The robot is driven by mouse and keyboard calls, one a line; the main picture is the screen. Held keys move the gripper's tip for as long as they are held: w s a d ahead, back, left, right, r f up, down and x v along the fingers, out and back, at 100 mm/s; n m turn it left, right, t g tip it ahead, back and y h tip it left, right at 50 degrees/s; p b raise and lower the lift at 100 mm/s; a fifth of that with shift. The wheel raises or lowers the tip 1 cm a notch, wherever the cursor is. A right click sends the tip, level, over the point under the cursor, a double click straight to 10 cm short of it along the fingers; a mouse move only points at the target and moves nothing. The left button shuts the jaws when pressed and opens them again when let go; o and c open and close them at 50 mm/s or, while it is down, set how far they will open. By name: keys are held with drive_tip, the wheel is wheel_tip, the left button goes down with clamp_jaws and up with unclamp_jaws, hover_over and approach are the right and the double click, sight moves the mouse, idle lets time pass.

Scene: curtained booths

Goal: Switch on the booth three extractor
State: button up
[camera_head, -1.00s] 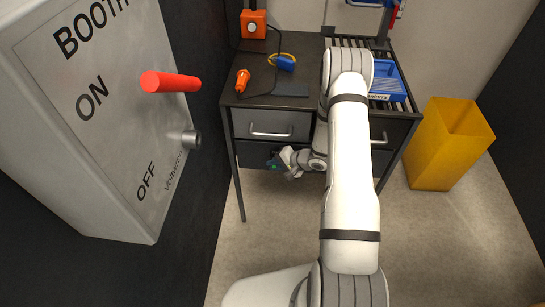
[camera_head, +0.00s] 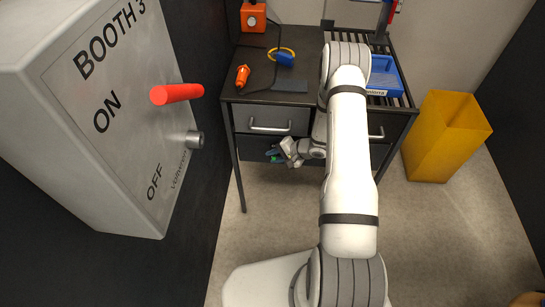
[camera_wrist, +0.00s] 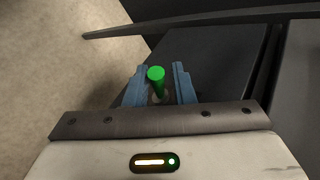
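The booth switch box (camera_head: 65,125) is at the left of the head view. Its grey face is lettered BOOTH 3, with ON above and OFF below. A red rod-shaped handle (camera_head: 176,94) sticks out to the right, beside the word ON. A short grey cylinder (camera_head: 194,140) sticks out below it. My gripper (camera_head: 276,154) is low at the bench front, well to the right of the box. In the wrist view its blue-grey fingers (camera_wrist: 160,83) stand apart. A green cylinder (camera_wrist: 156,76) shows between them; I cannot tell whether they touch it.
A dark bench (camera_head: 262,93) with drawers holds an orange tool (camera_head: 242,76), a blue-and-yellow item (camera_head: 285,58) and a blue tray (camera_head: 384,74). A yellow bin (camera_head: 442,140) stands at the right. Black partitions flank both sides. The floor between them is mostly clear.

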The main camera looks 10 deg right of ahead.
drive_tip(key=shift+o, duration=1)
drive_tip(key=shift+a, duration=0.1)
drive_tip(key=shift+s, duration=0.1)
drive_tip(key=v, duration=0.7)
drive_tip(key=shift+d+r, duration=0.2)
drive_tip(key=shift+d, duration=0.1)
drive_tip(key=shift+s, duration=0.1)
